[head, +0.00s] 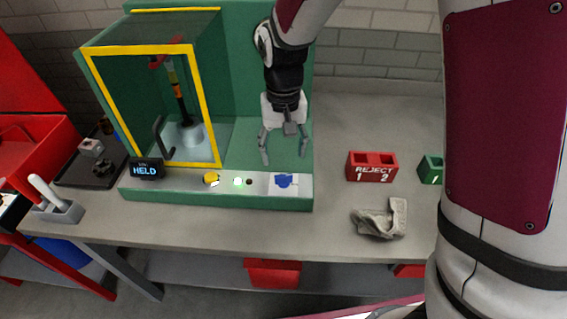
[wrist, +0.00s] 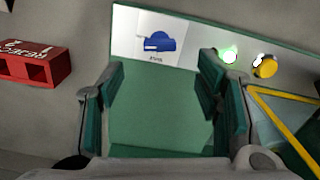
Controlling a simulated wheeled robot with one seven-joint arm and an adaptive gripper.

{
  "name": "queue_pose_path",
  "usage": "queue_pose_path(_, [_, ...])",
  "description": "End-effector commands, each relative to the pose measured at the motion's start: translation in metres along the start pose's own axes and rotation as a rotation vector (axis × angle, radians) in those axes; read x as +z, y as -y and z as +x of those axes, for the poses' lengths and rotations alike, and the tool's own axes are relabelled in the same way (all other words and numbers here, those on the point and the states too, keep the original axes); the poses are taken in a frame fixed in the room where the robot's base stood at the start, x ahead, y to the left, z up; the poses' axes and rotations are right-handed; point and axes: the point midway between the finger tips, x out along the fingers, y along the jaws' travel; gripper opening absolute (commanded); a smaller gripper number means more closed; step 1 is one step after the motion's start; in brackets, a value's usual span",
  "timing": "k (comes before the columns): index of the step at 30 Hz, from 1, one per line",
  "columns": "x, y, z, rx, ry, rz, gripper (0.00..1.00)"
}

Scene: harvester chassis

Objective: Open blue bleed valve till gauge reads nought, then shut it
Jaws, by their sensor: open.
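The blue valve (head: 284,181) sits on a white plate at the right end of the green rig's front ledge. It also shows in the wrist view (wrist: 160,42), with a small unreadable label under it. My gripper (head: 284,157) is open and empty, above the green base just behind the ledge. In the wrist view my gripper's fingers (wrist: 160,70) are spread wide, with the valve beyond them and apart from them. A small dark display (head: 146,168) at the ledge's left end reads "HELD"; its smaller line is illegible. I cannot make out a gauge number.
A yellow button (head: 211,178) and a lit green lamp (head: 238,181) are left of the valve. A yellow-framed enclosure (head: 207,110) stands left of my gripper. A red reject bin (head: 372,174) and a grey cloth (head: 380,219) lie right on the bench.

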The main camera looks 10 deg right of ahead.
Motion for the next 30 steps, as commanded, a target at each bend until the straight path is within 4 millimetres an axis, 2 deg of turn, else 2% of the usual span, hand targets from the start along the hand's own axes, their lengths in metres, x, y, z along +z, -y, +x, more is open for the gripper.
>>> queue_pose_path(3, [0.000,0.000,-0.018,0.000,-0.001,-0.001,0.58])
queue_pose_path(8, [0.000,0.000,-0.031,0.000,-0.001,-0.001,0.58])
queue_pose_path(25, [0.001,-0.001,-0.036,-0.001,-0.002,0.000,0.58])
queue_pose_path(28, [0.005,-0.007,-0.047,-0.008,-0.018,0.003,0.58])
queue_pose_path(30, [0.011,-0.014,-0.063,-0.017,-0.042,0.005,0.58])
